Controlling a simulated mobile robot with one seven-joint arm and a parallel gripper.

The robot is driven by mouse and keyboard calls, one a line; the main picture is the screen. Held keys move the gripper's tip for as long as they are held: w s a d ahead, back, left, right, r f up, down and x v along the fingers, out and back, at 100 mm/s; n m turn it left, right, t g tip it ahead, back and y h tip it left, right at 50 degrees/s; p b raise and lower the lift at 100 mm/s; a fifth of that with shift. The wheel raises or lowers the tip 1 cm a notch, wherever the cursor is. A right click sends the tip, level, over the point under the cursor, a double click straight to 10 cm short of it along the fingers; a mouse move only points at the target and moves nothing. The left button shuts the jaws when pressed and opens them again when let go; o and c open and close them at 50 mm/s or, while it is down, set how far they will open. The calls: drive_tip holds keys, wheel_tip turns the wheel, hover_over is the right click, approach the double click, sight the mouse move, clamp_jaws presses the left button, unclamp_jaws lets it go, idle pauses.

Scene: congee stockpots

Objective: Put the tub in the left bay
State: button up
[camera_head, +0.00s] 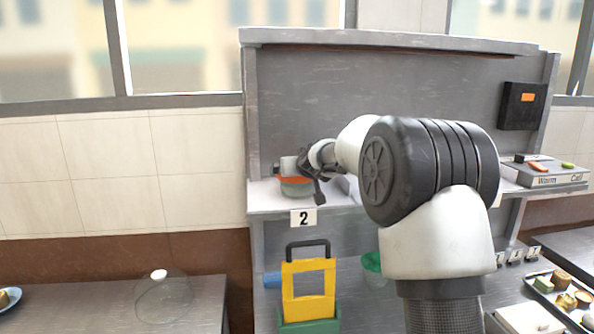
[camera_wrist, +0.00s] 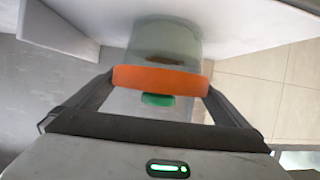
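The tub (camera_head: 297,190) is a small translucent grey-green container with an orange band at its top. It is at the left end of the raised shelf (camera_head: 262,198), above a label "2". In the wrist view the tub (camera_wrist: 165,42) shows with its orange band (camera_wrist: 160,80) between the two fingers. My gripper (camera_head: 308,172) is at the tub's top, and both fingertips meet the ends of the band. It looks shut on the tub. The tub's base is at or close to the shelf surface; I cannot tell whether it touches. My arm hides the shelf's middle.
A yellow frame with a black handle (camera_head: 308,283) stands below the shelf, beside a blue cylinder (camera_head: 272,280) and a green container (camera_head: 372,263). A control box (camera_head: 545,172) sits on the right. A glass dome (camera_head: 165,298) is on the left counter. The shelf has a back wall.

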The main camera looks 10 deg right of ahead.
drive_tip(key=shift+r, duration=0.3)
drive_tip(key=shift+s, duration=0.35)
drive_tip(key=b+v, duration=0.3)
drive_tip(key=v, duration=0.8)
drive_tip(key=shift+s, duration=0.15)
